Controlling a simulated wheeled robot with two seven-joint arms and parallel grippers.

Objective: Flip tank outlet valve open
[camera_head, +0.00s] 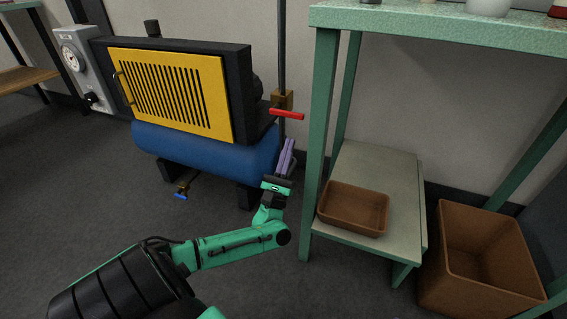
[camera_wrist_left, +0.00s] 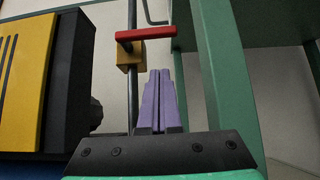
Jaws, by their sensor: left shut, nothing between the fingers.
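The outlet valve is a brass block with a red lever handle (camera_head: 287,113) on a dark vertical pipe, at the right end of the blue tank (camera_head: 205,150). The red lever (camera_wrist_left: 145,33) lies crosswise to the pipe, roughly horizontal, and its brass body (camera_wrist_left: 130,55) shows in the left wrist view. My left gripper (camera_head: 289,146) has purple fingers, shut and empty, pointing up just below the lever. In the left wrist view the fingertips (camera_wrist_left: 159,72) sit below the lever's right part, with a visible gap. My right gripper is not in view.
A green-framed bench (camera_head: 440,28) stands right of the valve, its leg (camera_head: 318,150) close to my left gripper. A brown tray (camera_head: 353,208) sits on its lower shelf. A brown bin (camera_head: 480,260) stands further right. A small blue-handled valve (camera_head: 181,196) hangs below the tank.

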